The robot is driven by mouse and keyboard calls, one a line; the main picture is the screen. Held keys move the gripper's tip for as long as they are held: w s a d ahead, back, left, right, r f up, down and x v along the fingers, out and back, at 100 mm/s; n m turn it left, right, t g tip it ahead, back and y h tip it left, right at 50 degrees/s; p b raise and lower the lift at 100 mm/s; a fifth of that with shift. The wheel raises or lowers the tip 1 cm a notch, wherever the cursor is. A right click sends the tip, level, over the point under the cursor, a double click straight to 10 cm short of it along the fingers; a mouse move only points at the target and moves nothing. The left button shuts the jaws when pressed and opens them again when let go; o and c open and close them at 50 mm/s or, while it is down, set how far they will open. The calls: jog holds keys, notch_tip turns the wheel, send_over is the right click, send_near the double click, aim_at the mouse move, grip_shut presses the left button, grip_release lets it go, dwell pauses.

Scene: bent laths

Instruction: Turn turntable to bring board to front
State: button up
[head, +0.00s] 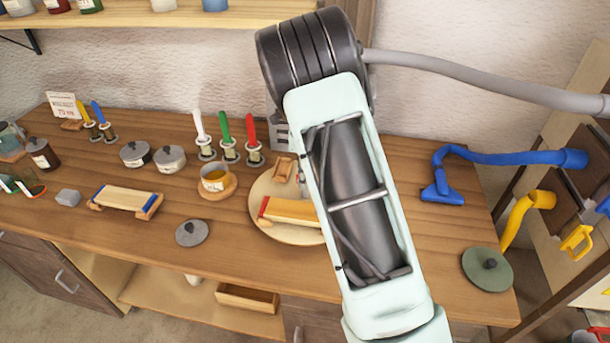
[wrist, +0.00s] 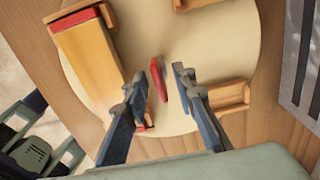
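A round, pale wooden turntable (head: 259,194) lies on the workbench, partly hidden behind my arm in the head view. It also fills much of the wrist view (wrist: 225,45). A wooden board (head: 291,212) with red at its end lies on the turntable's front part; in the wrist view the board (wrist: 92,55) is at the left. A red upright piece (wrist: 158,78) stands near the turntable's middle. My gripper (wrist: 160,85) is open over the turntable, with the red piece between its fingertips and gaps beside it. I cannot tell whether it touches. My arm hides the gripper in the head view.
Small wooden holders (wrist: 230,97) sit on the turntable's rim. Another board with blue ends (head: 126,199) lies further left. A blue pipe (head: 500,157) and green lid (head: 487,268) are right.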

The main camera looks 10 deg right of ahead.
jog(key=shift+r, duration=0.1)
notch_tip(320, 180, up, 12)
dwell(0.5)
